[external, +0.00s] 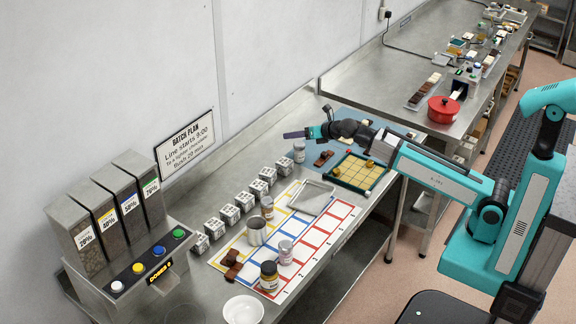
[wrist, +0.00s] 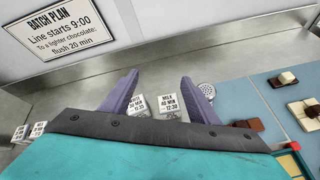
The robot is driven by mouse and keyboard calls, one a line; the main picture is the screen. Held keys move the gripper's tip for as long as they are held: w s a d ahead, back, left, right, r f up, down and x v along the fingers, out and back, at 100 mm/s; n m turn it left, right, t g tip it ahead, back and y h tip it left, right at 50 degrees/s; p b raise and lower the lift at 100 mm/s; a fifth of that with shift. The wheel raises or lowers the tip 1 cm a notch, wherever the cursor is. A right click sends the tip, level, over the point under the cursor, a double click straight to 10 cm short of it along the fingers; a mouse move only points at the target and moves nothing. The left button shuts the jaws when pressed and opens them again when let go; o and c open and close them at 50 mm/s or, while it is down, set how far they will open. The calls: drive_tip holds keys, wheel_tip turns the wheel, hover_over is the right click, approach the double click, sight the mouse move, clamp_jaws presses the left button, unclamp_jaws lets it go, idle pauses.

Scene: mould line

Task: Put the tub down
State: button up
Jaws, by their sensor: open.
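My gripper (external: 296,134) is open and empty above the back part of the steel bench. Its two purple fingers stand apart in the wrist view (wrist: 158,95), with nothing held between them. A small tub with a perforated grey top (wrist: 207,90) stands just right of the right finger in the wrist view; in the external view it is upright on the bench (external: 299,151), below my gripper and apart from it. Two similar small tubs stand on the coloured grid mat: one by the back (external: 267,207), one nearer the front (external: 286,251). I cannot tell which tub is meant.
Several white labelled cubes (external: 244,201) line the bench. The mat holds a steel cup (external: 256,231), a dark jar (external: 269,276), a grey tray (external: 311,198) and brown pieces (external: 232,265). A green-edged board (external: 358,174) lies right. Dispensers (external: 118,215) stand left.

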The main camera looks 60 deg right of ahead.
sight(285, 162)
drive_tip(key=f+m+g, duration=0.1)
drive_tip(key=m+g, duration=0.1)
drive_tip(key=m, duration=0.8)
drive_tip(key=f+m+g+b, duration=0.1)
drive_tip(key=f+m+g, duration=0.1)
drive_tip(key=m, duration=0.9)
drive_tip(key=f+m+g, duration=0.1)
drive_tip(key=m+g, duration=0.3)
drive_tip(key=m, duration=0.6)
drive_tip(key=shift+w+a+f+b, duration=0.15)
drive_tip(key=shift+w+b, duration=0.2)
drive_tip(key=shift+w+f, duration=0.1)
drive_tip(key=shift+p+x, duration=0.95)
drive_tip(key=shift+x, duration=3.25)
